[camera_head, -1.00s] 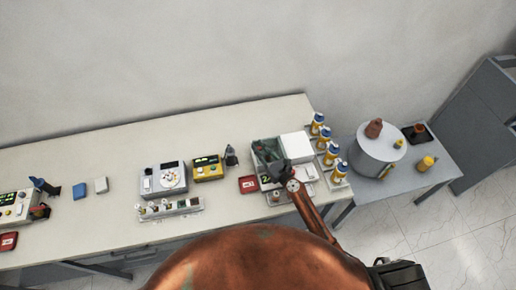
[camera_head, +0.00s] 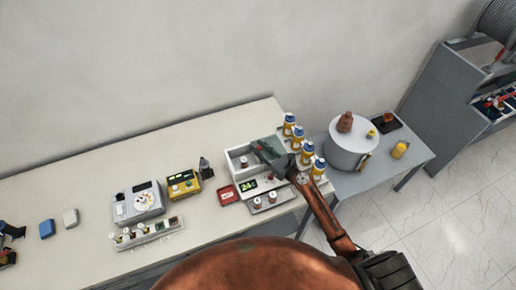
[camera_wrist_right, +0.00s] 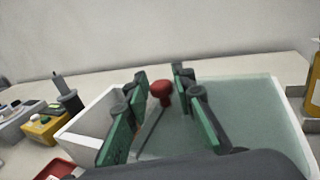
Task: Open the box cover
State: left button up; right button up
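The white box (camera_head: 233,154) stands at the right end of the long table. Its left part is uncovered, with a small item visible inside; the open part also shows in the right wrist view (camera_wrist_right: 95,122). A grey-green flat cover (camera_wrist_right: 240,105) lies over its right part. My right gripper (camera_head: 263,147) is over the box. In the wrist view its green-padded fingers (camera_wrist_right: 160,75) stand on both sides of a red knob (camera_wrist_right: 161,88). Narrow gaps seem to show beside the knob, so I cannot tell whether they grip it.
Several yellow-and-blue bottles (camera_head: 297,139) stand just right of the box. A red tray (camera_head: 228,195) and a yellow meter (camera_head: 183,184) are left of it. A grey drum (camera_head: 350,150) stands on the side table.

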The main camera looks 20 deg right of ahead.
jog(key=shift+o, duration=1)
jog(key=v, duration=1.2)
